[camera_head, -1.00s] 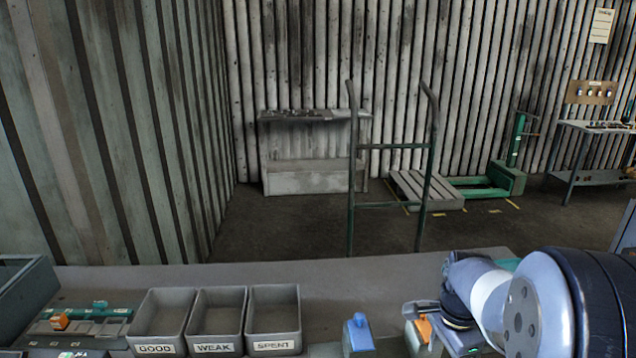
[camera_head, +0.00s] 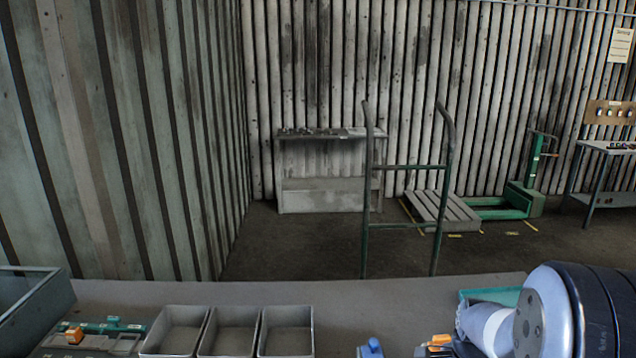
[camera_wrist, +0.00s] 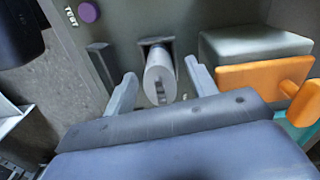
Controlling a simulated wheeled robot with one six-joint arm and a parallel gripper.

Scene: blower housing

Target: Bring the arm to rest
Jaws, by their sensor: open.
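In the wrist view my gripper (camera_wrist: 162,90) is open. A pale grey cylinder (camera_wrist: 160,75) sticks out of a slot in a grey-green panel (camera_wrist: 130,22) and lies between the two fingers. Gaps show on both sides, so the fingers do not appear to touch it. In the head view my arm (camera_head: 530,315) reaches in from the bottom right over the bench, and my gripper is out of sight there.
Beside the cylinder are an orange handled part (camera_wrist: 250,80), a grey block (camera_wrist: 250,45) and a purple button (camera_wrist: 88,12) marked TEST. Three grey bins (camera_head: 233,318) stand on the bench (camera_head: 400,292). Beyond are a trolley (camera_head: 408,167) and open floor.

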